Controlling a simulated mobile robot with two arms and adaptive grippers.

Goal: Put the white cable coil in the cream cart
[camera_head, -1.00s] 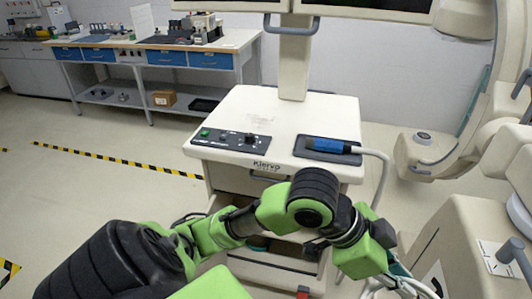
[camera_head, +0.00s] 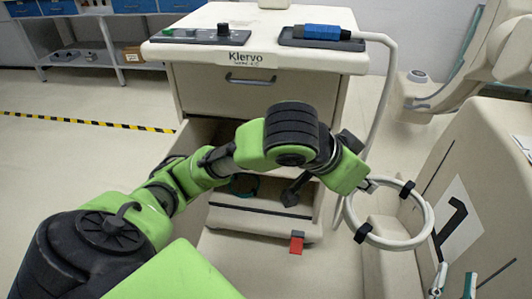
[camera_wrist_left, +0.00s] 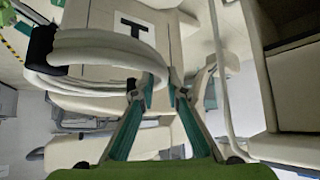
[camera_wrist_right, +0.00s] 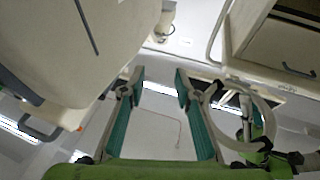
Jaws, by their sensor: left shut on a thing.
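The white cable coil (camera_head: 372,239), a ring bound with black straps, hangs in the air right of the cream cart (camera_head: 270,75). My left gripper (camera_head: 368,186) is shut on the coil's upper left edge; its teal fingers (camera_wrist_left: 166,88) and the coil (camera_wrist_left: 95,50) fill the left wrist view. The cream cart has an open lower drawer (camera_head: 262,222), partly hidden by my left arm, with dark items inside. My right gripper (camera_head: 455,283) is at the bottom right, open and empty; its fingers (camera_wrist_right: 155,85) stand apart in the right wrist view, with the coil (camera_wrist_right: 262,105) beyond them.
The probe's cable hangs down the cart's right side. A red tag (camera_head: 297,243) is at the drawer front.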

